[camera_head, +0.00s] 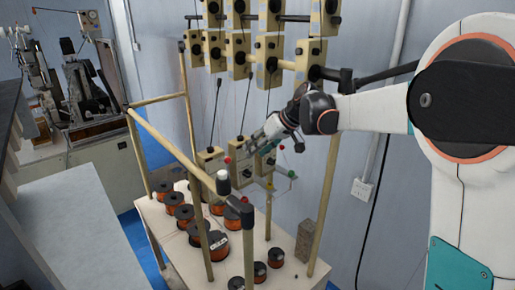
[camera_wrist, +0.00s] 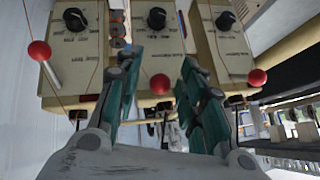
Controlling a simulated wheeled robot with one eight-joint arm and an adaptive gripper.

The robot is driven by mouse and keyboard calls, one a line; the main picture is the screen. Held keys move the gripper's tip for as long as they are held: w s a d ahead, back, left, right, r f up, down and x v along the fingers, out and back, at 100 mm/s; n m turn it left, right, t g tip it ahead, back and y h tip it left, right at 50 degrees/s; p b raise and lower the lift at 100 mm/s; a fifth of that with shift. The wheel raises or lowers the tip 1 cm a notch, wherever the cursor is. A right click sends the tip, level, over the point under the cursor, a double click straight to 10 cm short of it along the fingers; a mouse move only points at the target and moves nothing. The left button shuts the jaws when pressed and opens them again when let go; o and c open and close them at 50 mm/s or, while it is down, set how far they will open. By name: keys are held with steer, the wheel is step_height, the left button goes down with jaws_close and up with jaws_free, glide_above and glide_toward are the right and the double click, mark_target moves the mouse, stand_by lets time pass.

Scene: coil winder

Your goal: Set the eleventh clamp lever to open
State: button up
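In the wrist view three beige control boxes with black dials stand in a row, each with a red ball-ended lever. The left red ball (camera_wrist: 39,51) is on a tilted rod, the middle red ball (camera_wrist: 160,84) shows between my fingers, and the right red ball (camera_wrist: 257,77) is beside its box. My gripper (camera_wrist: 160,62) is open, with teal-padded fingers either side of the middle ball; contact cannot be seen. In the head view my gripper (camera_head: 258,143) is at the lower boxes, close to a red ball (camera_head: 271,161). I cannot tell which lever is the eleventh.
Copper wire spools (camera_head: 184,215) stand on the pale table (camera_head: 160,238) below. A wooden frame bar (camera_head: 170,148) and posts stand in front of the boxes. More dial boxes (camera_head: 270,47) hang above, with thin wires running down. A shelf (camera_head: 65,230) is at left.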

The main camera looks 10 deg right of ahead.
steer(key=v, duration=1.2)
steer(key=s+d+f+m+t+h+b, duration=0.1)
steer(key=s+d+f+m+h+b, duration=0.1)
steer(key=s+f+b, duration=1.2)
steer(key=s+d+f+m+t+h+b, duration=0.1)
steer(key=s+d+f+m+h+b, duration=0.1)
steer(key=s+f+b, duration=1.1)
steer(key=s+f+h, duration=0.1)
steer(key=s+f, duration=0.2)
steer(key=f, duration=0.3)
steer(key=s+f+m+h, duration=0.1)
steer(key=s+f, duration=0.2)
steer(key=f, duration=0.4)
steer(key=shift+f+b, duration=0.2)
steer(key=shift+b, duration=0.2)
